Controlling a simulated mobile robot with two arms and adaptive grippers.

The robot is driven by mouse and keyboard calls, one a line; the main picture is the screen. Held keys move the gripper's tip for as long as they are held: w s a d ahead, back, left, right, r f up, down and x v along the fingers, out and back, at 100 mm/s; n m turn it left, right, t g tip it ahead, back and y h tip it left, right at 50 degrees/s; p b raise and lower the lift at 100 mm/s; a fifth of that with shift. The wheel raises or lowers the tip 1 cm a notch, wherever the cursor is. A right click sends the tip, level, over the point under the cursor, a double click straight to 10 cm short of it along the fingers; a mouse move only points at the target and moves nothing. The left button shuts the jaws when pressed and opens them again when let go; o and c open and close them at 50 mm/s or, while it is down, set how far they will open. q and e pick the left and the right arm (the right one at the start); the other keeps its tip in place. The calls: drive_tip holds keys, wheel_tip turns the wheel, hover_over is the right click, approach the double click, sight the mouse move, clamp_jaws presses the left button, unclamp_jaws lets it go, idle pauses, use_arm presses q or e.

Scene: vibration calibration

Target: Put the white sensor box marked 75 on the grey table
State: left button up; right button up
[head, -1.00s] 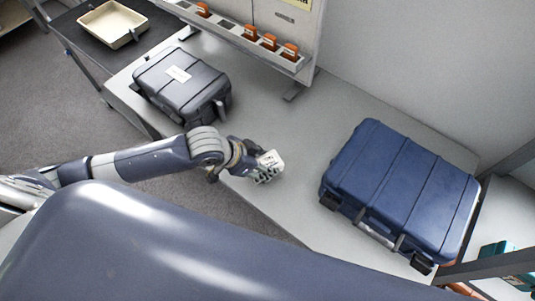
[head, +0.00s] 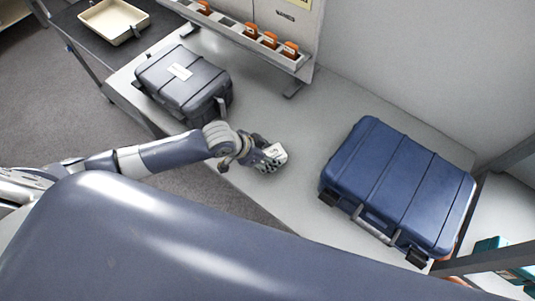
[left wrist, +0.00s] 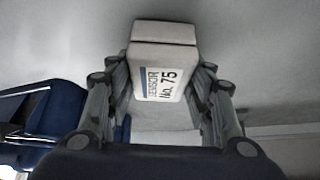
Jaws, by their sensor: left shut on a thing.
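The white sensor box (left wrist: 165,50) is between the fingers of my left gripper (left wrist: 163,90) in the left wrist view. Its label reads "SENSOR No. 75". In the head view, the same box (head: 277,151) shows at the tip of my left gripper (head: 268,158), over the grey table (head: 310,120). The gripper is shut on the box. I cannot tell whether the box touches the table. My right gripper is not in view.
A dark grey case (head: 185,82) stands on the table to the left, a large blue case (head: 400,185) to the right. A rack with several orange items (head: 269,40) stands behind. A cream tray (head: 113,22) sits on a dark surface at upper left. The table middle is clear.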

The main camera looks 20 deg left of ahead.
use_arm(q)
drive_tip(key=o, duration=1.2)
drive_tip(key=shift+f, duration=0.1)
drive_tip(key=shift+c, duration=0.2)
drive_tip(key=shift+r, duration=0.2)
drive_tip(key=b+v, duration=0.1)
drive_tip(key=v, duration=1.1)
